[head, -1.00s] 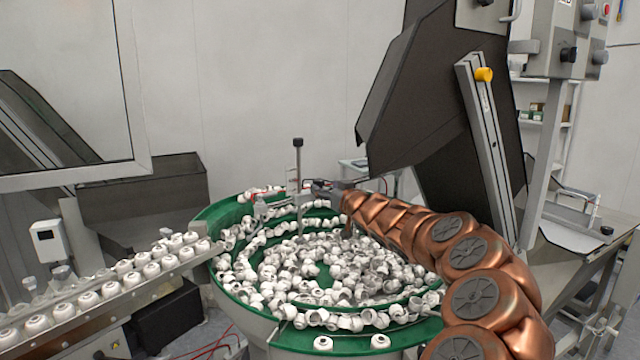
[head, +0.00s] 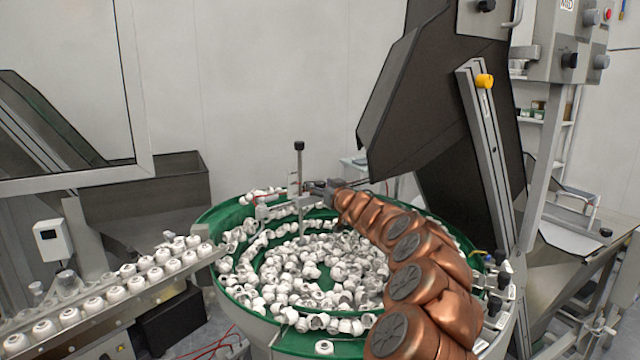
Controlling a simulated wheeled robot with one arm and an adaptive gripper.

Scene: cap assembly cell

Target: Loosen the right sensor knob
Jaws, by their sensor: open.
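A sensor stand with a thin upright rod and a dark top knob (head: 299,146) rises behind the middle of the green bowl. A grey clamp block (head: 294,186) sits lower on the rod. My gripper (head: 318,187) is small and dark at the end of my copper arm, close to the right of the rod and above the bowl. Its jaws are open, but their fingertips are hard to make out at this distance. The right sensor knob cannot be told apart clearly; my gripper and wrist may cover it.
The green bowl feeder (head: 215,218) is full of loose white caps (head: 318,262). A large dark hopper (head: 420,100) stands at the right behind my arm. A grey bin (head: 150,190) stands at the back left.

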